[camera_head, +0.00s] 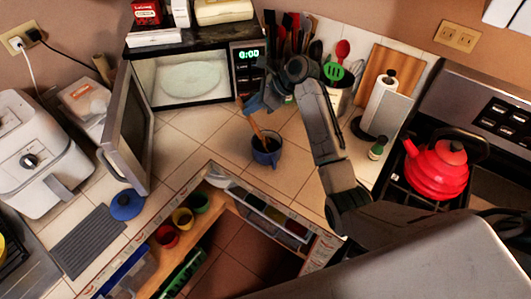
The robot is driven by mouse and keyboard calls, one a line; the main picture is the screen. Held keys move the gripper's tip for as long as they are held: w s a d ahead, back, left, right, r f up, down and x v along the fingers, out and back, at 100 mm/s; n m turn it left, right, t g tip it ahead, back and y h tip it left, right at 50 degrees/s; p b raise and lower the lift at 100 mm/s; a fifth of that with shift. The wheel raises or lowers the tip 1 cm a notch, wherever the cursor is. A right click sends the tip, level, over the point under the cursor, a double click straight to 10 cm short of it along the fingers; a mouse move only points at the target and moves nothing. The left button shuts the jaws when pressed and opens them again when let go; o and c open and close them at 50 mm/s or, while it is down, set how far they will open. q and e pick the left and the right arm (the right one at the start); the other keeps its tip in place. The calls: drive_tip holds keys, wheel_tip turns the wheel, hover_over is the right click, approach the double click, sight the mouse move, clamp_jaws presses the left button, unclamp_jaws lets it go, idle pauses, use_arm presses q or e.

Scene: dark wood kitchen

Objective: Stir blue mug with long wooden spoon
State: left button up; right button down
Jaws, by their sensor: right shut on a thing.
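The blue mug (267,154) stands upright on the tiled counter, near the middle of the view. The long wooden spoon (254,126) stands tilted, with its lower end inside the mug's opening and its upper end leaning up and to the left. My right gripper (250,105) is above the mug, shut on the upper part of the spoon. The spoon's bowl end is hidden inside the mug. My left gripper is not in view.
An open microwave (185,78) stands behind, its door (127,130) swung out to the left. A utensil holder (338,95) and a paper towel roll (382,105) stand at the back right. A red kettle (436,168) sits on the stove. An open drawer (262,215) lies in front.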

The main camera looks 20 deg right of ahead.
drive_tip(key=shift+w+a+r, duration=0.1)
drive_tip(key=shift+r, duration=0.85)
wheel_tip(320, 180, up, 7)
drive_tip(key=shift+f, duration=0.15)
wheel_tip(320, 180, up, 4)
idle(0.7)
